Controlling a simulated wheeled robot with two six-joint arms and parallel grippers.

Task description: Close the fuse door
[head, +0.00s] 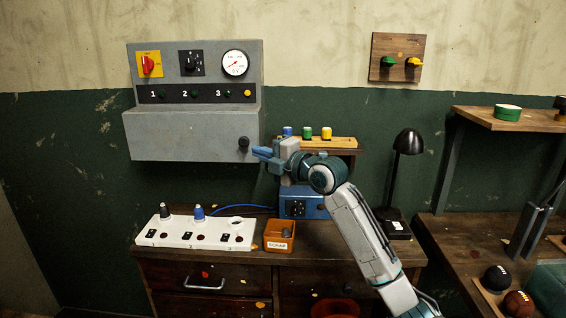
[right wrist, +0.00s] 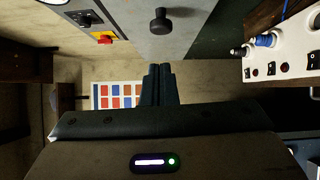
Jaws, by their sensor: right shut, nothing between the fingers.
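The fuse door (head: 185,140) appears to be the grey lower front of the wall cabinet, with a black knob (head: 243,143) near its right end. I cannot tell from here whether it stands ajar. The right wrist view shows a grey face (right wrist: 190,32) with the black knob (right wrist: 160,20) on it. My right gripper (head: 262,153) is just right of and slightly below the knob, apart from it as far as I can see. Its fingers (right wrist: 158,85) are together and empty in the right wrist view. My left gripper is not in view.
Below are a white socket strip (head: 180,235), an orange scrap box (head: 279,240) and a blue box (head: 293,207) on the wooden cabinet. A small rack (head: 340,142) with coloured pieces is behind my right wrist. A black lamp (head: 408,142) stands to the right.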

